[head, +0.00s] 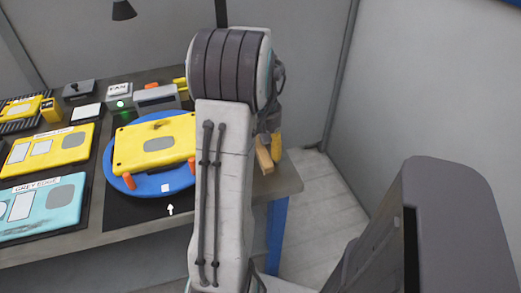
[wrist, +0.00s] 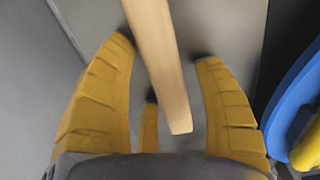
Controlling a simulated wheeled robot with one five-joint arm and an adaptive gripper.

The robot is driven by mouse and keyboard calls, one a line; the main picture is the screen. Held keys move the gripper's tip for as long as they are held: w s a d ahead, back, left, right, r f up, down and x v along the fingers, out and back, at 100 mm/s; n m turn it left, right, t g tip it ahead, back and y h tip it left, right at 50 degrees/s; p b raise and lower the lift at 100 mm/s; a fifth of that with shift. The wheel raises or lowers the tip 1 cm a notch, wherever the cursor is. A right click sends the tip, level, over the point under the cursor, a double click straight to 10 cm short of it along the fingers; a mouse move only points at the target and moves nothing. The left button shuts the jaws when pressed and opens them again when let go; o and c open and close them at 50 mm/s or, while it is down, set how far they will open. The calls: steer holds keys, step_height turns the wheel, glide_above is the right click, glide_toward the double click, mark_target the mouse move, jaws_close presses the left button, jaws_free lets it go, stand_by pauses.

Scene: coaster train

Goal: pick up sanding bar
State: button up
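The sanding bar (wrist: 162,65) is a plain light wooden bar. In the wrist view it runs from the top edge down between my yellow fingers, with gaps on both sides. My gripper (wrist: 165,50) is open around it, and no finger is seen pressing on it. In the head view a tan end of the bar (head: 264,160) shows by the table's right end, beside a yellow finger of my gripper (head: 276,148). My arm hides much of that area.
A blue turntable (head: 150,187) bears a yellow plate (head: 183,128) with orange clamps. It also edges into the wrist view (wrist: 287,105). Yellow and teal panels lie to the left on the table (head: 65,247). A grey wall (head: 425,90) stands to the right.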

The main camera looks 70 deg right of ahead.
steer(key=c, duration=1.2)
steer(key=shift+r, duration=0.75)
steer(key=r, duration=0.1)
steer(key=s+r, duration=0.1)
steer(key=r, duration=0.1)
steer(key=shift+r+p, duration=0.1)
steer(key=shift+p, duration=0.2)
steer(key=s+r, duration=0.2)
steer(key=s, duration=0.1)
steer(key=s+a+r, duration=0.1)
steer(key=s+r, duration=0.1)
steer(key=s, duration=0.2)
steer(key=s+a+r, duration=0.1)
steer(key=s+r, duration=0.1)
steer(key=s, duration=0.1)
steer(key=shift+s+a+r, duration=0.1)
steer(key=shift+s+r, duration=0.1)
steer(key=shift+s, duration=0.05)
steer(key=o, duration=0.7)
steer(key=shift+p, duration=0.3)
steer(key=c, duration=0.6)
